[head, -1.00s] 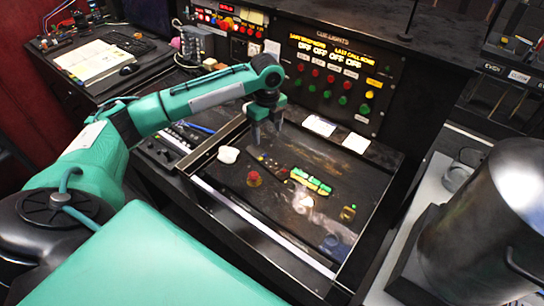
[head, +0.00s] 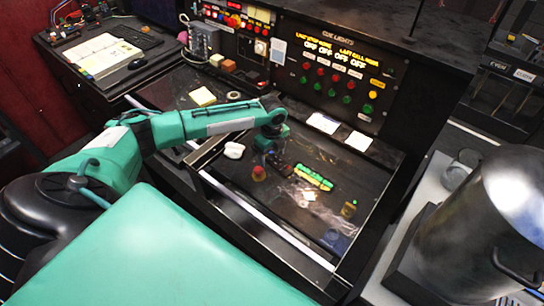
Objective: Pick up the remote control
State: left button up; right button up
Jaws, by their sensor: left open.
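My left gripper (head: 272,155) is open and low over the far left part of the dark desk panel (head: 270,205). Its fingers are small and dark here, and I cannot tell whether they touch anything. A small dark object (head: 283,168), which may be the remote control, lies right at the fingertips and is partly hidden by the gripper. A row of green and yellow pieces (head: 313,177) lies just right of it. My right gripper is not in view.
A red button (head: 259,173) and a white lump (head: 234,150) are close to the left gripper. A small yellowish item (head: 348,209) lies to the right. The cue light panel (head: 340,75) rises behind. A large metal pot (head: 485,220) stands at the right.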

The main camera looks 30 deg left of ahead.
pick_arm(q)
jog(key=c, duration=1.1)
